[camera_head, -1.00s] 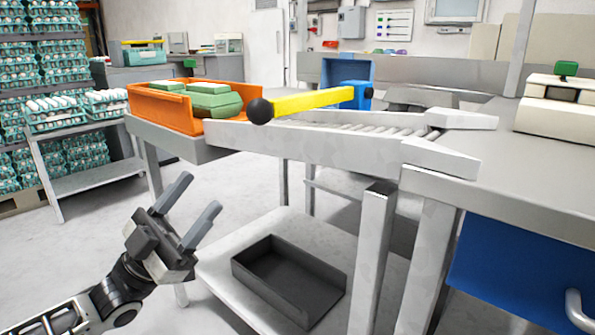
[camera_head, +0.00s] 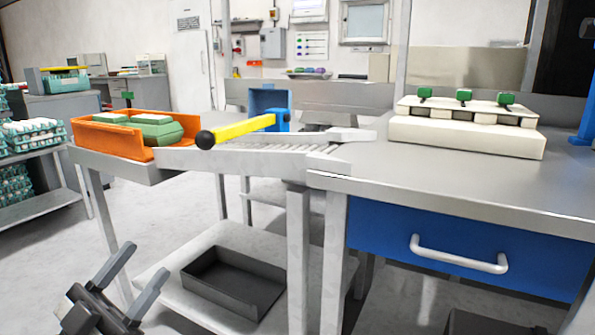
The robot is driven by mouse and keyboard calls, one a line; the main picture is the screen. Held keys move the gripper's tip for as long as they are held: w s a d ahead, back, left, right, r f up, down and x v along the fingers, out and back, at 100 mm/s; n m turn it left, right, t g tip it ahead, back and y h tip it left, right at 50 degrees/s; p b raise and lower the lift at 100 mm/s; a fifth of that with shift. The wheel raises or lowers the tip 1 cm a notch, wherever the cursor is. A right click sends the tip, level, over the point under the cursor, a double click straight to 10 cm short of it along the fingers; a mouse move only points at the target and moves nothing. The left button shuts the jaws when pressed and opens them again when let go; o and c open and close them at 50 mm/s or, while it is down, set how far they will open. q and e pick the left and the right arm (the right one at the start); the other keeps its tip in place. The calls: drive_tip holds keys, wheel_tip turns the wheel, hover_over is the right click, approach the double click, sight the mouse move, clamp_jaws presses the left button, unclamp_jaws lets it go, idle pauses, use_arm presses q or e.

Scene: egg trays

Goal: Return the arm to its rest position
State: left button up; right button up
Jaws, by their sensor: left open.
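My left gripper (camera_head: 134,278) is at the lower left of the head view. Its two grey fingers are spread apart and nothing is between them. It is in front of the lower shelf of the table, apart from the things on the table. Most of my left arm is below the picture edge. My right gripper is not in view.
An orange tray (camera_head: 83,135) with green egg boxes (camera_head: 157,131) stands at the table's left end. A yellow lever (camera_head: 242,128) with a black knob is beside it. A black bin (camera_head: 232,282) lies on the lower shelf. A blue drawer (camera_head: 385,230) is at right.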

use_arm(q)
drive_tip(key=s+d+f+n+g+y+p, duration=0.1)
drive_tip(key=s+d+n+g+y+p, duration=0.3)
drive_tip(key=p, duration=0.8)
drive_tip(key=s+d+f+n+g+y+p, duration=0.1)
drive_tip(key=s+d+n+g+y+p, duration=0.3)
drive_tip(key=s+y+p, duration=0.4)
drive_tip(key=s+n+p, duration=0.1)
drive_tip(key=s+p, duration=0.1)
drive_tip(key=p, duration=0.3)
drive_tip(key=shift+s+d+g, duration=0.3)
drive_tip(key=shift+d+g, duration=0.1)
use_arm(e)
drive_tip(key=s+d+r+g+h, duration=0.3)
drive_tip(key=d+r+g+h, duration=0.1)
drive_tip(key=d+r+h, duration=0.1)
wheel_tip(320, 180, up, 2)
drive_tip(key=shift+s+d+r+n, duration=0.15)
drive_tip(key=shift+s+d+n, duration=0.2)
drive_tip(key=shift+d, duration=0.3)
use_arm(q)
drive_tip(key=shift+f, duration=0.1)
